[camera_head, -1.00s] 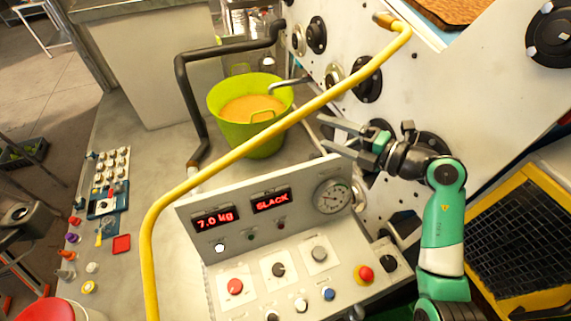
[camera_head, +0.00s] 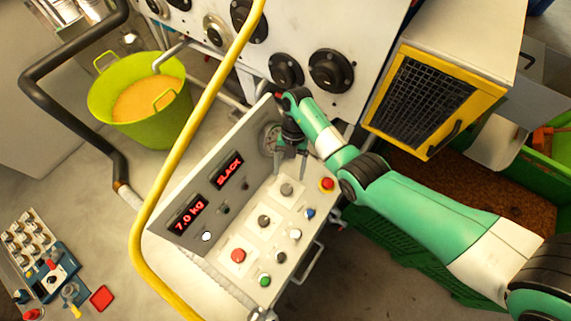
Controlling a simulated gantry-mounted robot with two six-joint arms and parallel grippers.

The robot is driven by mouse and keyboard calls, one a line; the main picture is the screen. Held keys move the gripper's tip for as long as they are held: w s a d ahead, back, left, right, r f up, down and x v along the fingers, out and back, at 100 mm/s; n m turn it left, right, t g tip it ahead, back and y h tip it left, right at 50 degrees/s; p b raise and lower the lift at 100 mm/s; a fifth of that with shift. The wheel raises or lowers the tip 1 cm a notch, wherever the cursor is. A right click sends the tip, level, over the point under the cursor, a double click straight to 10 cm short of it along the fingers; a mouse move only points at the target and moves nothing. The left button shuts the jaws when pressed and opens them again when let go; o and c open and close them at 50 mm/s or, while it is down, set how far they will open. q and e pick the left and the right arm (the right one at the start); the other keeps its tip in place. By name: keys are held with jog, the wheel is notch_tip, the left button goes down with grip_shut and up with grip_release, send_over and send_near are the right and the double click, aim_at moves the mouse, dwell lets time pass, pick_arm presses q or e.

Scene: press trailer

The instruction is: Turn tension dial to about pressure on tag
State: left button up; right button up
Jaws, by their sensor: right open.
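The control box (camera_head: 184,242) has red displays reading "7.0 kg" (camera_head: 189,212) and "SLACK" (camera_head: 227,170). Its sloped panel carries a grey knob (camera_head: 286,190) and a dark knob (camera_head: 263,221); I cannot read which is the tension dial. A round gauge (camera_head: 269,139) on the upright face is partly hidden by my right gripper (camera_head: 291,168). That gripper is open, pointing down just above the grey knob, with nothing seen between its fingers. No tag with a readable pressure shows. My left gripper is out of view.
A red emergency button (camera_head: 326,183), a blue button (camera_head: 310,213) and a red button (camera_head: 238,255) crowd the panel. A yellow rail (camera_head: 187,138) curves past its left side. A green tub (camera_head: 130,108) stands behind. A yellow-framed grille (camera_head: 425,95) is at the right.

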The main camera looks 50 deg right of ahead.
aim_at(287, 189)
jog(key=x, duration=0.6)
jog(key=shift+a+f+b, duration=0.2)
jog(key=shift+f+b, duration=0.2)
